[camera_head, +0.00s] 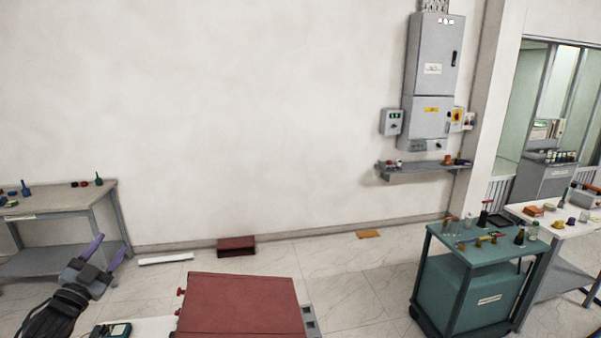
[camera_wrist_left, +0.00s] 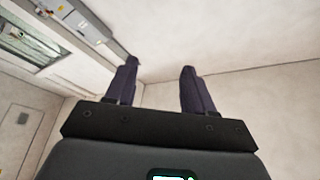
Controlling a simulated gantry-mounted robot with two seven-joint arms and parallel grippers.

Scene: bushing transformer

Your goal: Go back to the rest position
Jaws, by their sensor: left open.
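My left gripper (camera_head: 104,249) shows at the lower left of the head view, raised at the near side of the room. Its two purple-grey fingers are spread apart with nothing between them. In the left wrist view the same gripper (camera_wrist_left: 158,88) is open and empty, with only walls and ceiling beyond the fingers. My right gripper is not in either view. A red box-shaped unit (camera_head: 240,305), likely the transformer, stands at the bottom centre of the head view, right of my left gripper and apart from it.
A grey workbench (camera_head: 60,205) stands at the left. A teal cart (camera_head: 470,280) with small items and a white table (camera_head: 560,225) are at the right. A meter (camera_head: 112,330) lies at the bottom edge. A grey wall cabinet (camera_head: 432,60) hangs above a shelf. Floor behind the red unit is mostly clear.

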